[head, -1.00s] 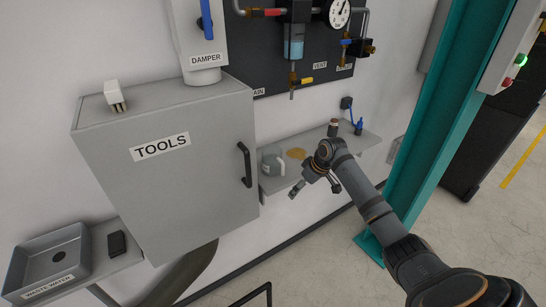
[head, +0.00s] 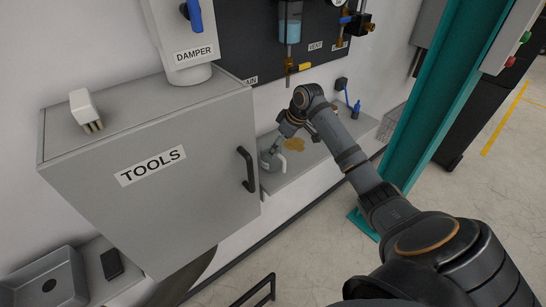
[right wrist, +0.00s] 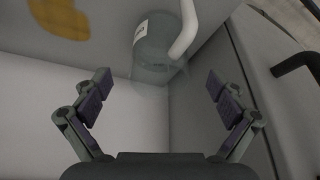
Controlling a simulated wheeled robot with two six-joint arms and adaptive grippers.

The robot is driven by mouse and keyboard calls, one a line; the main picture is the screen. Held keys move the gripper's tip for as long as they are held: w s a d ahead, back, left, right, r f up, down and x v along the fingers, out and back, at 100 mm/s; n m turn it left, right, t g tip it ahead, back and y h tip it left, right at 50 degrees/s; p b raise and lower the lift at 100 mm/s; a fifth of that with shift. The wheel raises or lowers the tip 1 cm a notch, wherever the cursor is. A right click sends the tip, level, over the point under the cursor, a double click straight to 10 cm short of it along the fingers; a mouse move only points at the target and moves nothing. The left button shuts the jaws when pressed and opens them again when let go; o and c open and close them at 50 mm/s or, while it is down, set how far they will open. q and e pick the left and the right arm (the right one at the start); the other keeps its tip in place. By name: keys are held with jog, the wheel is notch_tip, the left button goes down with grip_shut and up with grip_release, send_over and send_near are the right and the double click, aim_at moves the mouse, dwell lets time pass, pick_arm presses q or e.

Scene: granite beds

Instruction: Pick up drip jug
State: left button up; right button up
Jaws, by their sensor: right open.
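The drip jug (head: 269,161) is a translucent grey jug with a pale handle and a white label. It stands on the wall shelf beside the tools cabinet, partly hidden by my right arm. In the right wrist view the jug (right wrist: 152,58) is at the upper middle, with its handle (right wrist: 186,32) on its right. My right gripper (right wrist: 160,98) is open there, its two fingers spread wide and the jug beyond the gap between them. In the head view my right gripper (head: 277,147) is close to the jug, its fingertips unclear. My left gripper is not in view.
The tools cabinet (head: 150,185) with its black handle (head: 247,169) stands close on the left of the jug. A yellow-brown stain (head: 294,144) lies on the grey shelf (head: 305,162). A blue-handled item (head: 351,107) is at the shelf's far end. A teal post (head: 437,100) stands right.

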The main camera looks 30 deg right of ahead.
jog(key=shift+w+a+f, duration=0.15)
jog(key=shift+w+f, duration=0.6)
jog(key=shift+f, duration=0.15)
jog(key=shift+w+a+f+p, duration=0.25)
jog(key=shift+f+p, duration=0.2)
jog(key=shift+p, duration=0.2)
jog(key=shift+w+a+f+p, duration=0.2)
jog(key=shift+f+p, duration=0.25)
jog(key=shift+p, duration=0.15)
jog(key=x, duration=0.3)
jog(key=shift+s, duration=0.1)
jog(key=shift+d, duration=0.1)
jog(key=c, duration=0.5)
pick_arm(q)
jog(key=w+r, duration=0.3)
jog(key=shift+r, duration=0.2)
pick_arm(e)
jog(key=c, duration=0.8)
jog(key=shift+o, duration=0.2)
jog(key=shift+r, duration=0.1)
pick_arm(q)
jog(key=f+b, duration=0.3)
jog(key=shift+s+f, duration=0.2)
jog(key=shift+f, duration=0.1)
pick_arm(e)
notch_tip(320, 180, up, 10)
